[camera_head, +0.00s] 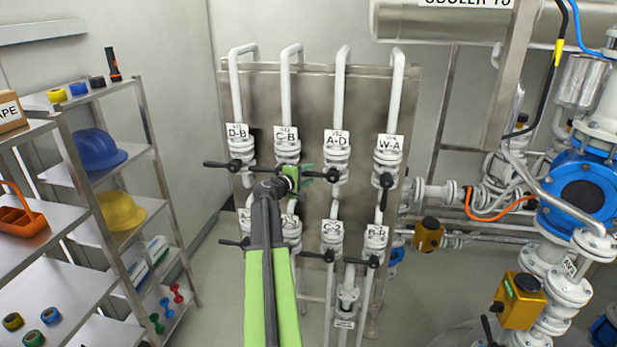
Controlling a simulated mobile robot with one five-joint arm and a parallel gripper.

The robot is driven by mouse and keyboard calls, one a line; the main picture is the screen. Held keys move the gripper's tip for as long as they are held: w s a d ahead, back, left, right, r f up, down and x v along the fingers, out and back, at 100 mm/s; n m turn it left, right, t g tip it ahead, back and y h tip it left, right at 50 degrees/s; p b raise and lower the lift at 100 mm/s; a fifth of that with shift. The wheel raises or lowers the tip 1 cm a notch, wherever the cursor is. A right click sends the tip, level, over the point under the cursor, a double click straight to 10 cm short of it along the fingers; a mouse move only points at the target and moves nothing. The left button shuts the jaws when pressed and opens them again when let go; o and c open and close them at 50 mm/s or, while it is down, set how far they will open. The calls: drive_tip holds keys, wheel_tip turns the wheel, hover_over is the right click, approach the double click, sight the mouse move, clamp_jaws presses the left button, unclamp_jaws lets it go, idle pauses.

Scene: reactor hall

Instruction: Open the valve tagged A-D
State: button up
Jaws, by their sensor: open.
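The valve tagged A-D (337,167) is white and sits in the upper row on the steel panel, third from the left, with its tag (337,144) above it. Its black lever (332,176) shows at the valve body and points left toward my gripper. My gripper (307,175), with green fingers, is open just left of the A-D valve, at lever height and in front of the C-B valve's lower part. The fingers are close to the lever; I cannot tell if they touch it. My arm hides part of the panel below.
Beside it are valves C-B (288,150), D-B (241,150) and W-A (388,152), whose lever hangs down. A lower row includes C-2 (332,240) and B-R (376,240). Shelves (150,205) stand left; pipework with a blue valve (583,190) stands right.

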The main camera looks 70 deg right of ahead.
clamp_jaws()
idle(0.3)
idle(1.2)
